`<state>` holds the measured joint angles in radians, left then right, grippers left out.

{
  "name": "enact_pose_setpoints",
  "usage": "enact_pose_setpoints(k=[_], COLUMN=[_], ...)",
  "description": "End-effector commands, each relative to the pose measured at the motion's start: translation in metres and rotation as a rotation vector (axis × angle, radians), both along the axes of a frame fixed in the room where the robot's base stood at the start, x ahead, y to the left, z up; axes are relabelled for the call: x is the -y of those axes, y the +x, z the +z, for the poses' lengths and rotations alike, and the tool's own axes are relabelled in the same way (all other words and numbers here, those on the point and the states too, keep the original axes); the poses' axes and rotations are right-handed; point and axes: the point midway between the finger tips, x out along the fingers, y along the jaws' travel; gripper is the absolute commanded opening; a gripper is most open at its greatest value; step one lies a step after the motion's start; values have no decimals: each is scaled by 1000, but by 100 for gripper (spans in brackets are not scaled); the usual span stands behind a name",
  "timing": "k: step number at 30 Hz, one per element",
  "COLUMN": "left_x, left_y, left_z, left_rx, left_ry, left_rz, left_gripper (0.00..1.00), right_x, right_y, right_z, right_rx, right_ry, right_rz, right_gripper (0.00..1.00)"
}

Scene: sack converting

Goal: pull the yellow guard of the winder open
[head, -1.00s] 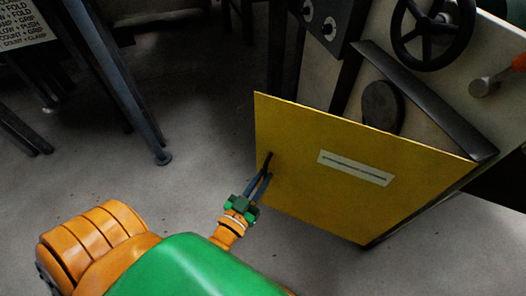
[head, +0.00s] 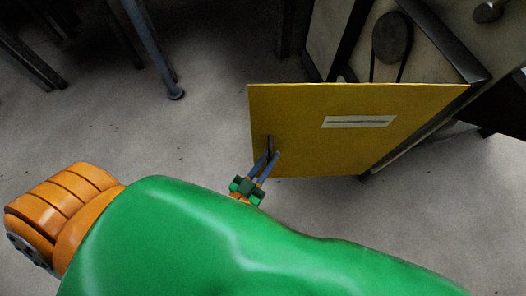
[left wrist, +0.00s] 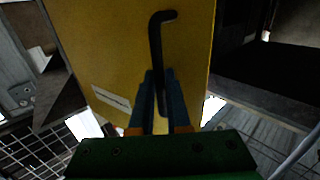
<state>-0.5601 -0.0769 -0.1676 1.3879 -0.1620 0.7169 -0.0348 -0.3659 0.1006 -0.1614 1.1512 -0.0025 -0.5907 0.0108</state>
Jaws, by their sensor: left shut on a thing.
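The yellow guard (head: 320,105) is a flat panel with a white label strip, standing swung out from the winder (head: 425,50) in the head view. Its right edge meets the machine, and a gap shows behind it. A black bar handle (left wrist: 155,45) is on the guard in the left wrist view. My left gripper (head: 269,160) is at the guard's left part, its two blue fingers on either side of the handle. In the left wrist view the fingers (left wrist: 161,90) are shut on the handle's lower part. My right gripper is not in view.
A dark round pulley with a belt (head: 392,38) shows behind the guard. A dark table leg (head: 155,50) stands on the floor at the upper left. The grey floor (head: 210,130) left of the guard is clear.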

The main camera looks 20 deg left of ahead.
Motion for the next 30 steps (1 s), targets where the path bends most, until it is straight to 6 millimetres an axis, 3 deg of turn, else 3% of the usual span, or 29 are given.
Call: enact_pose_setpoints(k=[9, 10, 13, 30], left_x=[6, 6, 5, 2], left_y=[0, 1, 1, 0], left_z=[2, 2, 2, 2], left_rx=[7, 7, 7, 4], left_ry=[-2, -2, -2, -1], left_rz=[-13, -13, -12, -6], left_gripper=[0, 17, 44, 44], right_x=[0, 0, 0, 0], right_y=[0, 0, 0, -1], right_z=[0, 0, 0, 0], right_rx=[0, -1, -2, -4], right_ry=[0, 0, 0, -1], right_rz=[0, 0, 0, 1], right_gripper=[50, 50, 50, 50])
